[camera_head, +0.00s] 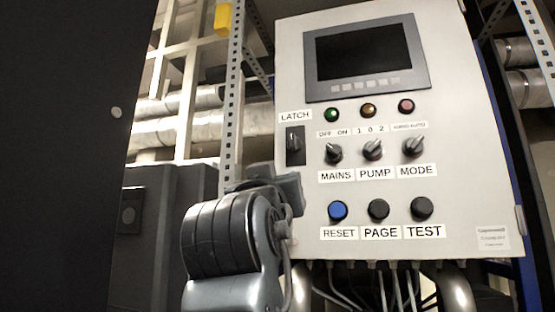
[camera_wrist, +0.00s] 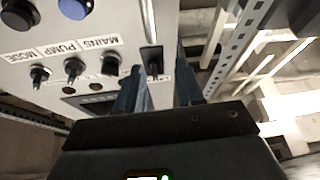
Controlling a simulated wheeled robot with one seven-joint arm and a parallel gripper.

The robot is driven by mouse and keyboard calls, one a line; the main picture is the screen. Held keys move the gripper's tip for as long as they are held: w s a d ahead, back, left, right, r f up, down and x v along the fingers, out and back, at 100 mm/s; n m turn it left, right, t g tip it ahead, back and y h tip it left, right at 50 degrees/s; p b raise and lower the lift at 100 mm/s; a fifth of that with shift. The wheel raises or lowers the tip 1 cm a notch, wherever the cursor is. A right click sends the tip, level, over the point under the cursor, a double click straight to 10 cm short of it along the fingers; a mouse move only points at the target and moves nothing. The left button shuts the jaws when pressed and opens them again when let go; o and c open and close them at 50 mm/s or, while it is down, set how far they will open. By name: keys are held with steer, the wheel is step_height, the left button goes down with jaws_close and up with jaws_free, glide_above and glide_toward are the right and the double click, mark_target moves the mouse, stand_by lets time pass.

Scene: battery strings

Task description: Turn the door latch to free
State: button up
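The door latch (camera_head: 295,146) is a dark upright plate with a small grip on it, under the LATCH label (camera_head: 295,116) at the left edge of the panel door. My gripper (camera_head: 284,186) is below and slightly left of the latch in the head view, mostly hidden by my own wrist. In the wrist view my gripper (camera_wrist: 160,72) is open, with a clear gap between two bluish fingers. The latch (camera_wrist: 153,60) shows beyond the fingers, nearer the left one. The picture there is turned upside down. I cannot tell any contact, and nothing is held.
The grey panel (camera_head: 460,150) carries a screen (camera_head: 365,52), lamps, the MAINS knob (camera_head: 334,154), PUMP knob (camera_head: 373,150), MODE knob (camera_head: 414,146) and several push buttons, close right of the latch. A perforated metal post (camera_head: 233,90) stands left of the panel. Cables hang below.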

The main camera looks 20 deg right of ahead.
mark_target(291, 141)
steer(key=w+d+r+p, duration=0.1)
steer(key=r, duration=0.2)
steer(key=w+d+r+m+g+h, duration=0.1)
steer(key=r, duration=0.2)
steer(key=w+d+r+m+h+p, duration=0.1)
steer(key=r, duration=0.2)
steer(key=shift+w+d+r+p, duration=0.1)
steer(key=shift+w+d+p, duration=0.15)
steer(key=shift+w+p, duration=0.1)
steer(key=shift+w+d+r, duration=0.1)
steer(key=shift+w+d, duration=0.2)
steer(key=shift+w, duration=0.15)
jaws_close()
